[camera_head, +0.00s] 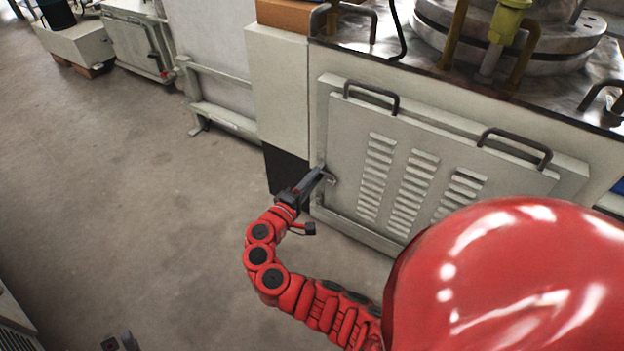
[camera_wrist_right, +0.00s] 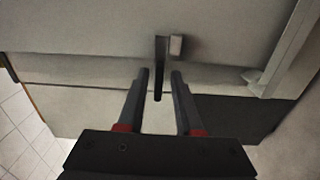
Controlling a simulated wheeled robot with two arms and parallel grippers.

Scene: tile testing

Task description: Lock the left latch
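The left latch (camera_wrist_right: 160,50) shows in the right wrist view as a thin dark lever with its narrow end pointing down, beside a small grey block. My right gripper (camera_wrist_right: 160,76) is open, its two fingers either side of the lever's lower end, with a gap to each finger. In the head view my right gripper (camera_head: 328,176) is at the lower left edge of the louvered panel (camera_head: 340,140); the latch there is mostly hidden by the fingers. A small dark piece at the bottom left edge of the head view may be my left gripper (camera_head: 121,342); its fingers are unclear.
The panel has two dark handles, a left one (camera_head: 371,96) and a right one (camera_head: 515,146). A metal worktop (camera_head: 420,62) with a round disc assembly (camera_head: 545,40) is above it. Concrete floor (camera_head: 130,190) is open to the left.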

